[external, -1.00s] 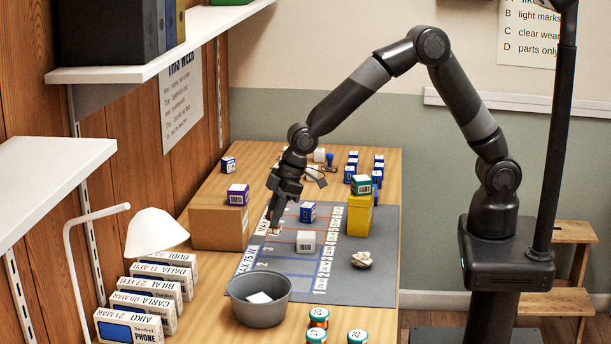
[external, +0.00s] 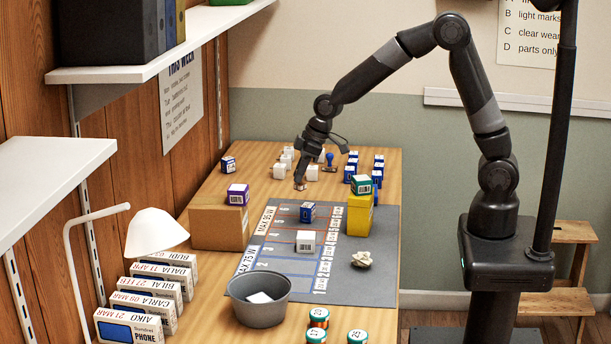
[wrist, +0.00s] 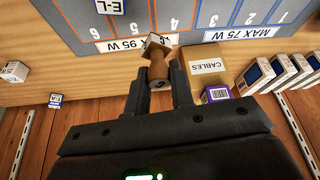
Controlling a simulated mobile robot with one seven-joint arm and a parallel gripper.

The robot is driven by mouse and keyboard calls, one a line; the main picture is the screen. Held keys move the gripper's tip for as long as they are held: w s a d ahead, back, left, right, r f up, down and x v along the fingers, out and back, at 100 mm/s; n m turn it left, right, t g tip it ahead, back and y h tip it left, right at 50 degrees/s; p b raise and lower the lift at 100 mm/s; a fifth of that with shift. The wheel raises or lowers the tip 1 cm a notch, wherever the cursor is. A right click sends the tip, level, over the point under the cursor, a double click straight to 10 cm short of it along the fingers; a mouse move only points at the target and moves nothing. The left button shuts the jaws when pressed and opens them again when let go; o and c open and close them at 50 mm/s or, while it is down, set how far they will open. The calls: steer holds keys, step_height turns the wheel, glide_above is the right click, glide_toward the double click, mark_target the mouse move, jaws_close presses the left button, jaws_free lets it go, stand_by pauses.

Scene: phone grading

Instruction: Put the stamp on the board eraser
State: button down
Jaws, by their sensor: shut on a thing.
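My gripper (external: 301,182) is shut on a wooden stamp and holds it in the air above the far left part of the grey mat. In the wrist view the stamp (wrist: 154,70) has a brown turned handle between the fingertips (wrist: 158,80) and a paler block at its far end. In the external view only a small brown bit of it shows below the fingers. I cannot pick out a board eraser for certain in either view.
The grey marked mat (external: 380,290) bears a blue box (external: 307,212), a white box (external: 305,242) and a crumpled pale thing (external: 361,260). A yellow block (external: 359,217) and a cardboard box (external: 218,226) stand beside the lanes. White boxes and a blue-knobbed item (external: 330,161) stand at the back.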

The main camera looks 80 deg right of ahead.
steer(key=s+d+r+m+h, duration=0.1)
steer(key=s+d+m, duration=0.15)
steer(key=d, duration=0.45)
steer(key=s+d+r+m, duration=0.1)
steer(key=s+d, duration=0.3)
steer(key=d, duration=0.2)
steer(key=s+d+m+g+h, duration=0.15)
steer(key=s+d+m, duration=0.25)
steer(key=s+d, duration=0.55)
steer(key=s+d+m+h, duration=0.2)
steer(key=s+d+m, duration=0.35)
steer(key=s, duration=0.75)
steer(key=shift+n+y, duration=0.25)
steer(key=shift+n, duration=0.65)
steer(key=w+a+f, duration=0.1)
steer(key=w+f, duration=0.1)
steer(key=w, duration=0.1)
steer(key=w+a+f, duration=0.1)
steer(key=w+f, duration=0.1)
steer(key=w, duration=0.1)
steer(key=w+a+f, duration=0.1)
steer(key=w+f, duration=0.2)
steer(key=shift+w+a, duration=0.25)
steer(key=shift+a, duration=0.15)
steer(key=shift+f, duration=2)
steer(key=shift+f, duration=0.15)
steer(key=c, duration=1.3)
jaws_free()
steer(key=shift+o, duration=0.2)
